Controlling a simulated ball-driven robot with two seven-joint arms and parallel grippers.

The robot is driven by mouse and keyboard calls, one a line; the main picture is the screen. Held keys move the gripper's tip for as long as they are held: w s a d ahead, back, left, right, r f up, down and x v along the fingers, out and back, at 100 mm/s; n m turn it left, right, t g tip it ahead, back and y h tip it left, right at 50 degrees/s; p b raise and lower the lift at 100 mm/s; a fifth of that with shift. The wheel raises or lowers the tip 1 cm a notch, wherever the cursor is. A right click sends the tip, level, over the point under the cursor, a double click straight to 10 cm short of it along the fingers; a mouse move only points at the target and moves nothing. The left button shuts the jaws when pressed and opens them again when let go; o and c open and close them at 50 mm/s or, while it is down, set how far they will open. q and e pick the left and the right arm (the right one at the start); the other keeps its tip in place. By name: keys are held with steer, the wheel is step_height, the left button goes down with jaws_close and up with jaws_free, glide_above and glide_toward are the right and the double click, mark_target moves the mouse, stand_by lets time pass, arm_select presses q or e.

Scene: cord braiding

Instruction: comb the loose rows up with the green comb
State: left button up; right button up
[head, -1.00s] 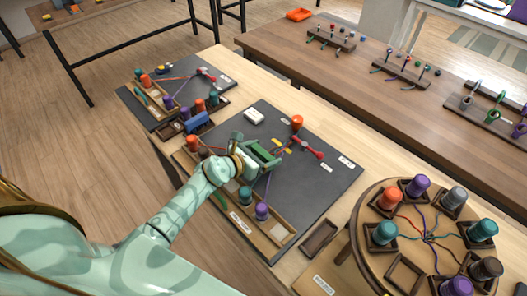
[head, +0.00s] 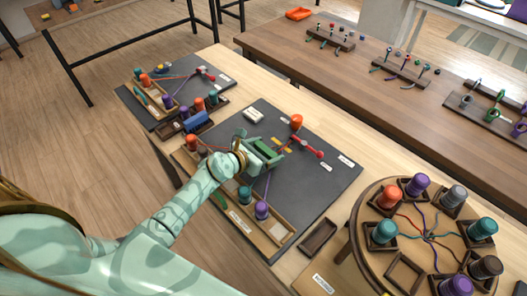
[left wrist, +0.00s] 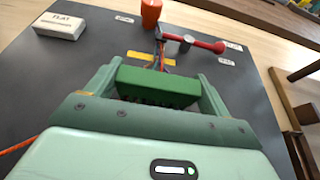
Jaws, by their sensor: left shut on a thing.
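My left gripper (head: 262,154) is shut on the green comb (left wrist: 158,86), whose dark teeth show beneath its bar in the left wrist view. It holds the comb over the dark board (head: 325,195), just short of the red-ended clamp (head: 306,143). In the left wrist view the clamp (left wrist: 205,44) lies beyond the comb, with cords running from it toward the comb. The rows themselves are mostly hidden behind the comb, and I cannot tell whether its teeth touch them. A purple cord (head: 267,186) runs from below the gripper toward a purple bobbin (head: 261,210). My right gripper is out of view.
An orange bobbin (head: 297,121) stands behind the clamp. A white labelled block (head: 253,116) lies on the board. A wooden tray (head: 267,241) with bobbins lines the near edge. A round braiding stand (head: 408,250) is at right. The board's right part is clear.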

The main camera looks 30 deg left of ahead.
arm_select(q)
steer(key=shift+w+d, duration=0.25)
steer(key=shift+w, duration=0.4)
steer(key=shift+w+d, duration=0.2)
steer(key=shift+w, duration=0.45)
steer(key=shift+r, duration=0.1)
step_height(320, 180, up, 9)
steer(key=s+p, duration=0.1)
steer(key=p, duration=0.8)
steer(key=shift+a, duration=0.15)
